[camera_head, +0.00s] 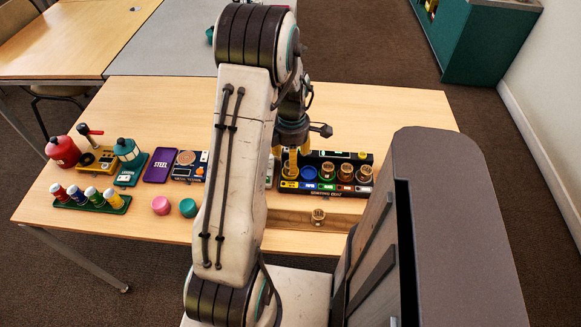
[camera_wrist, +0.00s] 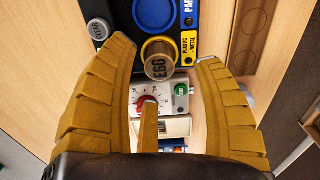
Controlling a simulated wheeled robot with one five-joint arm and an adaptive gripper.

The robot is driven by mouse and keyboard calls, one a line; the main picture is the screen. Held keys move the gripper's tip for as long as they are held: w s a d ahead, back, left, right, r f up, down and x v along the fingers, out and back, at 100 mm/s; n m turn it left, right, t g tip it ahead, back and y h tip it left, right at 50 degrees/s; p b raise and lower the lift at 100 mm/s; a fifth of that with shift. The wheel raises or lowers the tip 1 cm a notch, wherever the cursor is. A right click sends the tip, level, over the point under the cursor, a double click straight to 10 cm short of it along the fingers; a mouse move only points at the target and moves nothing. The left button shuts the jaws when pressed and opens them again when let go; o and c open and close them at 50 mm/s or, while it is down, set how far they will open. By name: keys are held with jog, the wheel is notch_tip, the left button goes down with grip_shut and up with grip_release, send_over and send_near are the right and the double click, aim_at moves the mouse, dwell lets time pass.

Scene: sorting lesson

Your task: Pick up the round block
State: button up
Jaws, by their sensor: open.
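In the wrist view a round, brown block (camera_wrist: 159,62) marked "EGG" stands at the yellow ring of the dark sorting tray (camera_wrist: 207,12), by the "PLASTIC + METAL" label. My gripper (camera_wrist: 166,58) has its yellow fingers spread, one on each side of the block, with a gap on both sides. A third finger shows below it. In the head view my gripper (camera_head: 291,153) is over the left end of the tray (camera_head: 318,188), and the block there is partly hidden by the fingers. Several other round blocks stand in the tray's right part.
In the wrist view a grey box with a red dial (camera_wrist: 148,97) lies close below the block. Pink (camera_head: 161,205) and teal (camera_head: 188,207) round pieces stand left of my arm. The table's back right is clear.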

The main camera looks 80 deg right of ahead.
jog(key=shift+w+f, duration=0.15)
jog(key=shift+f, duration=2)
jog(key=shift+c, duration=0.4)
jog(key=c, duration=0.9)
